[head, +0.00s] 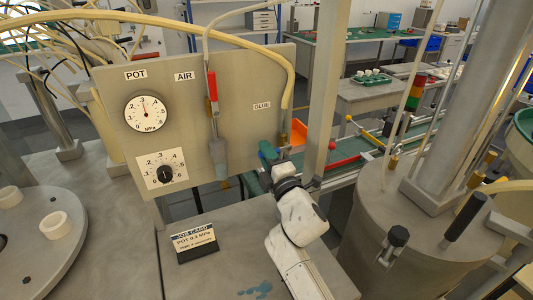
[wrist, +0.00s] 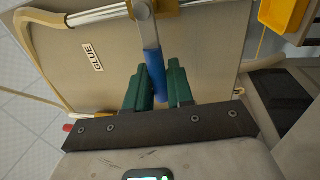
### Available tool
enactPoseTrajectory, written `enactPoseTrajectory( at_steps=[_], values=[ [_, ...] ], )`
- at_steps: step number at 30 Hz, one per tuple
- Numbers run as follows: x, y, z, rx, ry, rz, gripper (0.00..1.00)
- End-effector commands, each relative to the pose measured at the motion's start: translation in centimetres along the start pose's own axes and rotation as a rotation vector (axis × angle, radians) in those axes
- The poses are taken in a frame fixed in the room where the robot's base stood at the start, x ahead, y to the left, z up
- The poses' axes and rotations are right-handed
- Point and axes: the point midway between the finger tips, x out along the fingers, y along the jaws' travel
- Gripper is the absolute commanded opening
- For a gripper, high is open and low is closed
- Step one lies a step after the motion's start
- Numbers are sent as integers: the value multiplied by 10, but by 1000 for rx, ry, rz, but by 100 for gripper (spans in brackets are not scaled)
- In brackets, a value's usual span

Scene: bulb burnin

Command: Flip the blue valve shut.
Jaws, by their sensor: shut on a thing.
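The blue valve handle (wrist: 154,72) runs from the valve body on the silver GLUE pipe (wrist: 100,15), roughly across the pipe line. My gripper (wrist: 157,70) has its green fingers on both sides of the handle, shut on it near its free end. In the head view my gripper (head: 268,153) is at the lower right of the grey panel (head: 240,130), below the GLUE label (head: 261,105). There the handle is mostly hidden by my fingers.
A red-handled AIR valve (head: 212,86) sits left on the same panel, beside the POT gauge (head: 146,112) and a black knob dial (head: 165,173). A metal post (head: 323,90) stands close right of my gripper. An orange bin (head: 298,134) is behind it.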

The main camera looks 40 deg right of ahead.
Motion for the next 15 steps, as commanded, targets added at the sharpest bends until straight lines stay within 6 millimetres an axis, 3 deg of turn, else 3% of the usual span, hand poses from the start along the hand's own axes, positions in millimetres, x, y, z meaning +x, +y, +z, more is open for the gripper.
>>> enactPoseTrajectory(
  at_steps=[2,3,7,15],
  values=[
    [0,-2,-2,-1,3,-3,0],
    [0,-2,-2,-1,3,-4,26],
    [0,-2,-1,-1,2,-3,38],
    [-2,-1,0,0,0,-2,38]
  ],
)
